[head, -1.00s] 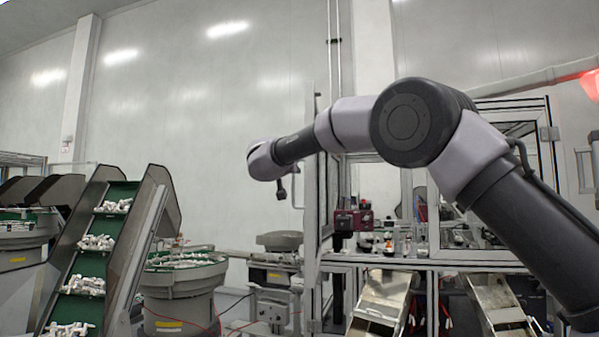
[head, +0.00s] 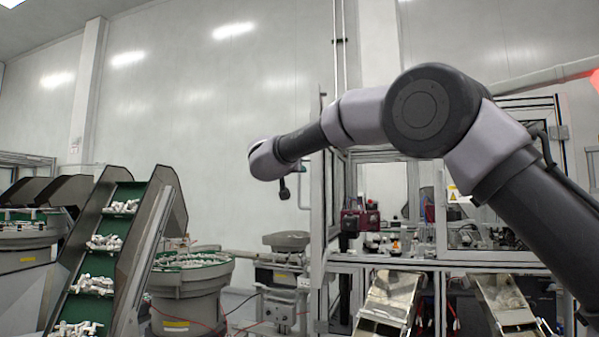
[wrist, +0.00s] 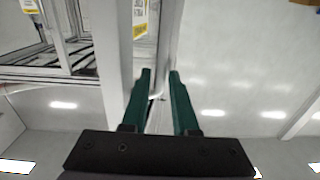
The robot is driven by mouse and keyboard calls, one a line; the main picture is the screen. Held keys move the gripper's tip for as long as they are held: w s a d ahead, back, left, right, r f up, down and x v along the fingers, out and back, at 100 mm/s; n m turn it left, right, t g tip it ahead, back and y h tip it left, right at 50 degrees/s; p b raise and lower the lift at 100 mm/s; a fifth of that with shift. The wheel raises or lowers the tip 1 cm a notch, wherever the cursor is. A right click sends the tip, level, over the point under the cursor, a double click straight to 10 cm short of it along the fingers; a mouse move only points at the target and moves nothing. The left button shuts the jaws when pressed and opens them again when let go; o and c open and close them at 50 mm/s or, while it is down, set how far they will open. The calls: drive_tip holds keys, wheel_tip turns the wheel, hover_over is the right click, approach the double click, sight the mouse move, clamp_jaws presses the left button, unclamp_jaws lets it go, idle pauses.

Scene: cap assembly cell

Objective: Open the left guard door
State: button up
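The left guard door (head: 318,215) is a tall, narrow grey-framed panel at the left front of the cell. It shows almost edge-on in the head view, standing out from the cell front. A pale upright handle (head: 303,186) is on its left side. My arm reaches leftward past the door top, and its wrist hangs just left of the handle. In the wrist view my gripper (wrist: 160,72) has two green fingers standing apart, with a pale door edge behind the gap. I cannot tell whether the fingers touch the handle, and in the head view they are mostly hidden.
The right guard door (head: 563,150) is at the right edge. Inside the cell are a red-and-black device (head: 358,217) and small bottles. Two metal chutes (head: 391,300) slope out below. A green conveyor (head: 105,243) and a bowl feeder (head: 190,290) stand at left.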

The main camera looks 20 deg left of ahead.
drive_tip(key=s, duration=0.8)
drive_tip(key=shift+s, duration=0.15)
